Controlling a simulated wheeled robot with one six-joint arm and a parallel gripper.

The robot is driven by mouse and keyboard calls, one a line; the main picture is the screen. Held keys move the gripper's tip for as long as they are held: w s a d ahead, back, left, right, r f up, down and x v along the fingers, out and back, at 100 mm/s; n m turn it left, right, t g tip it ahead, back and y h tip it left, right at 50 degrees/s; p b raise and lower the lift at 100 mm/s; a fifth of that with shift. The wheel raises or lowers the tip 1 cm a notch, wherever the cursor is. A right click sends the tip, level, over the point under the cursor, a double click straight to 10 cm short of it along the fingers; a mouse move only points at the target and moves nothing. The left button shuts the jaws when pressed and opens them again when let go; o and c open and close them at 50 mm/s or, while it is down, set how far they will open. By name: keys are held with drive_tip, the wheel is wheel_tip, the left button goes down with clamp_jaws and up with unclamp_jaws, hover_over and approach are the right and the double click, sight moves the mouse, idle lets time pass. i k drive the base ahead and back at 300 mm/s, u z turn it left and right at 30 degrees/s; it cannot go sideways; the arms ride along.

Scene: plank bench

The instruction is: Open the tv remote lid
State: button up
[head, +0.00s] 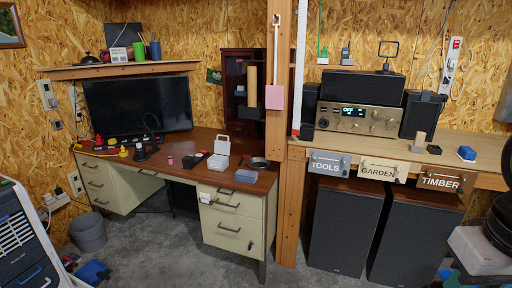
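I cannot pick out the tv remote or its lid for sure in the head view. A small dark object with a red part (194,160) lies on the brown desk top (180,174), but it is too small to tell what it is. A white box (221,145) with a raised lid stands to its right. My gripper does not show in this view.
A black monitor (137,107) stands at the desk's back. A wooden post (280,150) divides the desk from the bench (470,146) with a stereo receiver (357,118). A grey bin (88,232) stands left of the desk. Grey floor (165,255) is open in front.

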sight(188, 159)
drive_tip(key=u, duration=0.3)
drive_tip(key=i, duration=2)
drive_tip(key=u, duration=0.75)
drive_tip(key=i, duration=0.75)
drive_tip(key=u, duration=0.2)
